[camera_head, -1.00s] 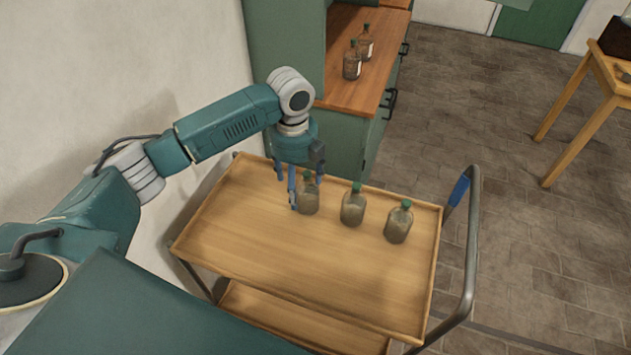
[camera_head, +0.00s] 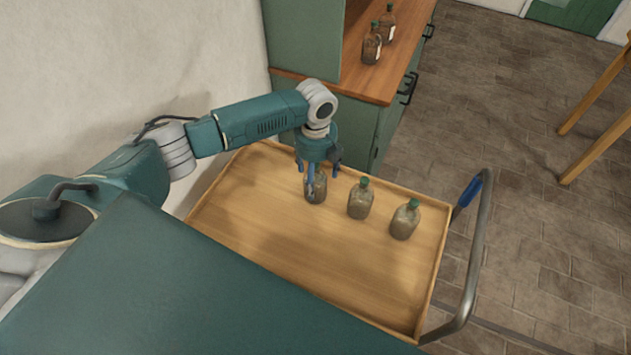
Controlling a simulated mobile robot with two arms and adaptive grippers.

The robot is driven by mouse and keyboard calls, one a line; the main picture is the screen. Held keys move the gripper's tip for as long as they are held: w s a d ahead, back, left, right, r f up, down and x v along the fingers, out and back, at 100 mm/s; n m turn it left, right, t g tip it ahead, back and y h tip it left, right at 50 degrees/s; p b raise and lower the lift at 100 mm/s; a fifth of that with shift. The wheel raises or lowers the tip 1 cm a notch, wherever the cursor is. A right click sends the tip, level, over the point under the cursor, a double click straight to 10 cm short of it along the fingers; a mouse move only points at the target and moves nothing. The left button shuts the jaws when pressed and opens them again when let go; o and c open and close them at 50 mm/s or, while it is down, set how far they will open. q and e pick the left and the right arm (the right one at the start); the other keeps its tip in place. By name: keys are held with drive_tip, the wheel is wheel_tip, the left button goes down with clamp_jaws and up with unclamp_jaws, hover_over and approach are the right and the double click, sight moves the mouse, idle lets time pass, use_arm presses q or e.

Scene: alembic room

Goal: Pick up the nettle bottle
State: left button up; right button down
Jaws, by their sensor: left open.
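Three similar glass bottles with green caps stand upright in a row on the wooden trolley top (camera_head: 270,245). The left bottle (camera_head: 316,190) is partly hidden by my left gripper (camera_head: 313,180). The middle bottle (camera_head: 360,202) and the right bottle (camera_head: 404,222) stand clear of it. My left gripper points down, open, with its blue fingers at the left bottle's upper part; I cannot tell whether they touch it. No label can be read, so I cannot tell which is the nettle bottle. My right gripper is not in view.
Two more bottles (camera_head: 372,46) stand on the wooden counter (camera_head: 380,78) of the green cabinet behind. The trolley has a raised rim and a grey handle (camera_head: 478,265) at the right. A wooden table leg (camera_head: 598,150) is at the far right.

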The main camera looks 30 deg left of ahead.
use_arm(q)
drive_tip(key=shift+f, duration=1)
drive_tip(key=c, duration=1.6)
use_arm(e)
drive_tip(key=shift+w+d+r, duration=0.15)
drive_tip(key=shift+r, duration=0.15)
use_arm(q)
drive_tip(key=shift+c, duration=0.3)
